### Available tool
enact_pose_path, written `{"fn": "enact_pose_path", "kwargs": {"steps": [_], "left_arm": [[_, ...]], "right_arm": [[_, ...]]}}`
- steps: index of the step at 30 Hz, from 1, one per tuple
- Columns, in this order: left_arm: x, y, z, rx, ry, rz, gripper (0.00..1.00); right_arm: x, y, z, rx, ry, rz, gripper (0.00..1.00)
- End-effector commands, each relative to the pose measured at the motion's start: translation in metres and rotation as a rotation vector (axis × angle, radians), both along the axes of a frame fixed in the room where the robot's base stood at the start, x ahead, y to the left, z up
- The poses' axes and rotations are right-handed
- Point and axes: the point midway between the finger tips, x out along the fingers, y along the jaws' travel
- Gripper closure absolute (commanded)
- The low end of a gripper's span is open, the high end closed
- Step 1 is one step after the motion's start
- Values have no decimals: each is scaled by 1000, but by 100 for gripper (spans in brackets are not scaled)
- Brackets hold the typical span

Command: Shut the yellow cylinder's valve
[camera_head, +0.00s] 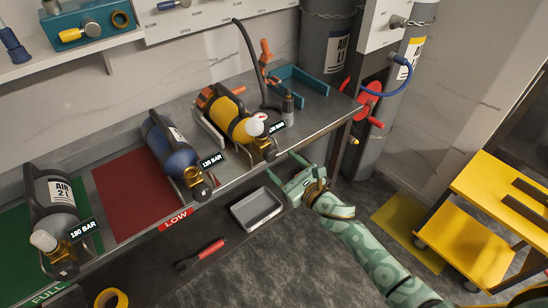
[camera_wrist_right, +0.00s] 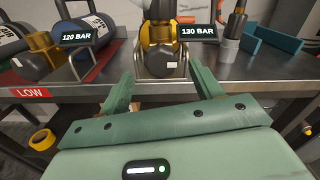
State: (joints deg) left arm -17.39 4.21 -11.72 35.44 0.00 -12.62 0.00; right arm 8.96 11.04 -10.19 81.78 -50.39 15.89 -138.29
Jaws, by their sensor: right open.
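The yellow cylinder (camera_head: 222,118) lies on a stand on the grey bench, its valve end towards the front edge. In the right wrist view the brass valve (camera_wrist_right: 160,62) is straight ahead, between and beyond my fingers, with a tag reading 130 BAR (camera_wrist_right: 199,32). My right gripper (camera_head: 283,168) is open and empty, just in front of the bench edge, apart from the valve. My left gripper is not in view.
A blue cylinder (camera_head: 172,147) lies left on a red mat (camera_head: 122,193); a grey cylinder (camera_head: 52,195) lies on the green mat. A grey tray (camera_head: 257,209) and red-handled tool (camera_head: 202,254) are on the lower shelf. A teal bracket (camera_head: 300,82) stands behind. A yellow cart (camera_head: 490,200) is right.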

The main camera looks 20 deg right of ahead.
Motion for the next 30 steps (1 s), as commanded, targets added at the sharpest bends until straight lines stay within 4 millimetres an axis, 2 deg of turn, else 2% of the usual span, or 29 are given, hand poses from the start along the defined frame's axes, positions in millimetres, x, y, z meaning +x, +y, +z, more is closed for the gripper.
{"fn": "enact_pose_path", "kwargs": {"steps": [3, 6, 10, 18, 19, 23, 24, 30], "left_arm": [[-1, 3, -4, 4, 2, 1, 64], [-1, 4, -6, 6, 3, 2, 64], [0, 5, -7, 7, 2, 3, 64], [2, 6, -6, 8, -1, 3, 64], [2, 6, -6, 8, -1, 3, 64], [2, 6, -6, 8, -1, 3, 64], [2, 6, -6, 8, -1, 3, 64], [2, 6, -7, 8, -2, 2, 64]], "right_arm": [[22, 8, -1, 1, 0, 0, 35], [33, 12, -2, 2, 2, 0, 35], [41, 15, -1, 1, 1, 0, 35], [42, 15, -1, 2, 2, 0, 35], [42, 15, -1, 2, 2, 0, 41], [42, 15, -1, 2, 2, 0, 77], [42, 15, -1, 2, 2, 0, 80], [42, 15, -1, 8, 4, 0, 80]]}}
